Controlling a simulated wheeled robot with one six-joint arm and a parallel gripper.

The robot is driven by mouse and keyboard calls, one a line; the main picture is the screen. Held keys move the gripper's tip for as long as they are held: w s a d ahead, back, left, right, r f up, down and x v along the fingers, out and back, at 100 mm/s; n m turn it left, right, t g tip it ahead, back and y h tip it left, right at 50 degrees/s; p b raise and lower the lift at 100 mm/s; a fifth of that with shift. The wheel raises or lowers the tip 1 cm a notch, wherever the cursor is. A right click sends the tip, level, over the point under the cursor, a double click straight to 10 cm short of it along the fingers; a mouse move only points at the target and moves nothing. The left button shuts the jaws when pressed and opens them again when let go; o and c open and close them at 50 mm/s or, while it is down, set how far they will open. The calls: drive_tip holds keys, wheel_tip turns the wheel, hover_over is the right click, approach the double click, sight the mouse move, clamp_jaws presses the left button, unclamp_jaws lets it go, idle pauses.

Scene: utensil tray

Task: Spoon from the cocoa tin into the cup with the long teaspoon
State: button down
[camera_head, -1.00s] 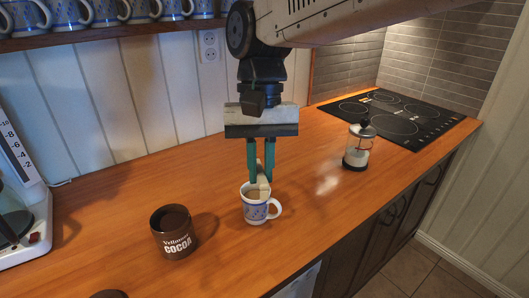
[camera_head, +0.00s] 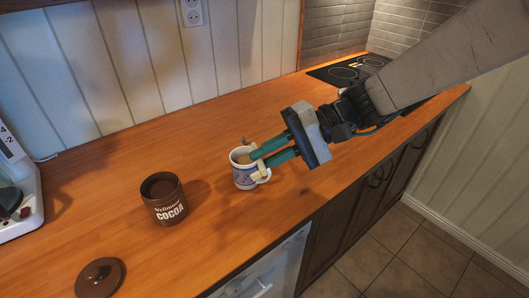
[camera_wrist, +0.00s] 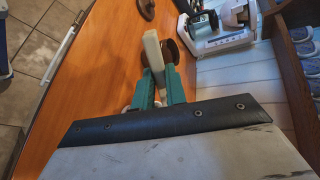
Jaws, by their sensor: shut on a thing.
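The white and blue patterned cup (camera_head: 244,179) stands upright on the counter with its handle to the right; brownish contents show inside. The open brown cocoa tin (camera_head: 164,200) stands to its left, with dark powder inside. My gripper (camera_head: 261,160), with teal fingers, comes in tilted from the right at the cup's rim. It is shut on the pale long teaspoon (camera_head: 262,175), parts of which show on both sides of the fingers. In the wrist view the teaspoon (camera_wrist: 153,52) sticks out between the fingers, partly covering the tin (camera_wrist: 170,50). I cannot tell what its bowl carries.
A round brown lid (camera_head: 100,277) lies at the front left of the counter (camera_head: 120,160). A white appliance (camera_head: 20,195) stands at the left edge. A black hob (camera_head: 345,70) lies at the far right. The counter behind the cup is clear.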

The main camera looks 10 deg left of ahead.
drive_tip(key=h, duration=0.1)
drive_tip(key=r+t+h, duration=0.1)
drive_tip(key=a+r+n+h, duration=0.1)
drive_tip(key=shift+s+r, duration=0.2)
drive_tip(key=shift+s, duration=0.05)
drive_tip(key=shift+s+a+r+n+t+h, duration=0.2)
drive_tip(key=shift+t+h, duration=0.25)
drive_tip(key=shift+h, duration=0.45)
drive_tip(key=shift+w+d+r+n+t+h, duration=0.1)
drive_tip(key=shift+r+t+h, duration=0.25)
drive_tip(key=shift+h, duration=0.55)
drive_tip(key=shift+f, duration=0.1)
